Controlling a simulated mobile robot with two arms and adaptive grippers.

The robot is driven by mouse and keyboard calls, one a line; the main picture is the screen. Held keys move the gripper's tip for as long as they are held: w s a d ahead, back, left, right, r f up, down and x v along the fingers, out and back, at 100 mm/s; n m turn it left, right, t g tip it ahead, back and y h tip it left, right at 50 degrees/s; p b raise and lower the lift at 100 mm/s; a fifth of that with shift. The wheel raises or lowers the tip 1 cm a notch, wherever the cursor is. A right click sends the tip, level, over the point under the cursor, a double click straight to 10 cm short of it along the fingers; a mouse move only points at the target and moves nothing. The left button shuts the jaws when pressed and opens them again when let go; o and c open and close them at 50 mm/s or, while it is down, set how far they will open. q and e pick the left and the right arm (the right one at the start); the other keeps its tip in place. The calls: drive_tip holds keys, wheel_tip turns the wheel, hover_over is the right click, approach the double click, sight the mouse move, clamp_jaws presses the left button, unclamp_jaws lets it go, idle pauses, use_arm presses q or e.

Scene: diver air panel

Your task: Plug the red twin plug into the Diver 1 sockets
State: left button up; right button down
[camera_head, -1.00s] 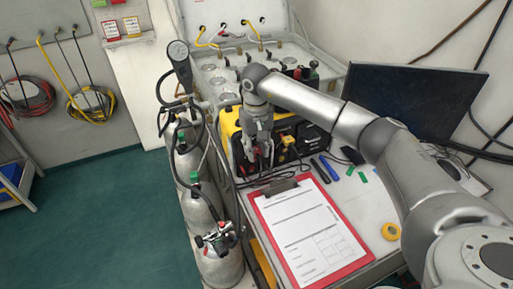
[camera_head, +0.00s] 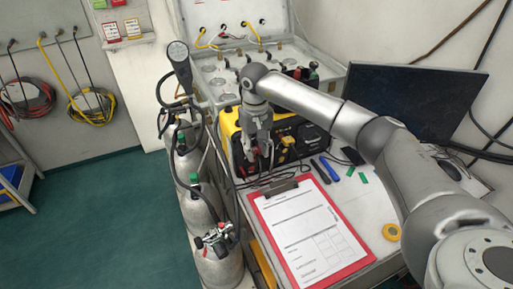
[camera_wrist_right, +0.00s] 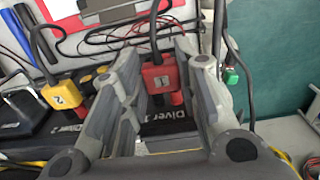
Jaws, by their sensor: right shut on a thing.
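The red twin plug (camera_wrist_right: 160,78), with a black cable, is between the fingers of my right gripper (camera_wrist_right: 159,58), which is shut on it. In the head view my right gripper (camera_head: 257,152) points down at the front of the yellow and black Diver unit (camera_head: 229,129). In the wrist view the plug is close to the panel face marked "Diver" (camera_wrist_right: 178,126). The fingers hide part of the socket area, and I cannot tell whether the pins are in the sockets. My left gripper is not in view.
A yellow plug marked 2 (camera_wrist_right: 61,96) is at the panel beside the red one. A red clipboard (camera_head: 311,235) lies on the table in front, with loose black cables near it. Gas cylinders (camera_head: 218,268) stand to the left and a dark monitor (camera_head: 420,100) to the right.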

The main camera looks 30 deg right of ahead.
drive_tip(key=shift+w+r, duration=0.35)
drive_tip(key=shift+w, duration=0.05)
drive_tip(key=c, duration=1.5)
unclamp_jaws()
drive_tip(key=shift+c, duration=0.2)
drive_tip(key=shift+o, duration=1.1)
drive_tip(key=shift+w, duration=0.1)
drive_tip(key=o, duration=0.3)
drive_tip(key=shift+w+f, duration=0.15)
drive_tip(key=shift+f, duration=0.15)
wheel_tip(320, 180, up, 12)
drive_tip(key=shift+s, duration=0.2)
